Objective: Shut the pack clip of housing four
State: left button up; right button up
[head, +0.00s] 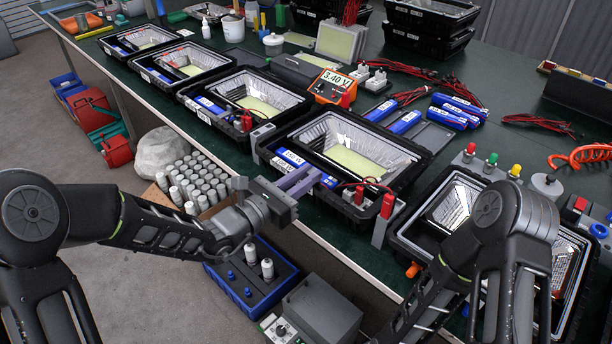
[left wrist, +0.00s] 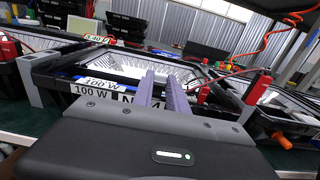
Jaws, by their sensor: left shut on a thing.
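Housing four (head: 412,165) is a black floodlight housing with a reflector and a yellowish panel, on the green bench. It also shows in the left wrist view (left wrist: 90,72). A blue pack (head: 329,181) with a white label lies along its near side. My left gripper (head: 314,174) reaches over this pack from the near side. Its purple fingers (left wrist: 160,82) are a small gap apart, shut on what seems to be the pack clip at mid-pack. The fingers mostly hide the clip, so its position is unclear. My right gripper is out of view.
Red plugs and leads (head: 387,205) stand at the housing's near right corner, close right of my fingers. A grey upright piece (head: 263,132) stands at the left corner. Another housing (head: 436,212) lies right, partly behind my right arm. An orange meter (head: 333,88) stands behind.

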aim_at(330, 176)
pick_arm(q)
grip_shut()
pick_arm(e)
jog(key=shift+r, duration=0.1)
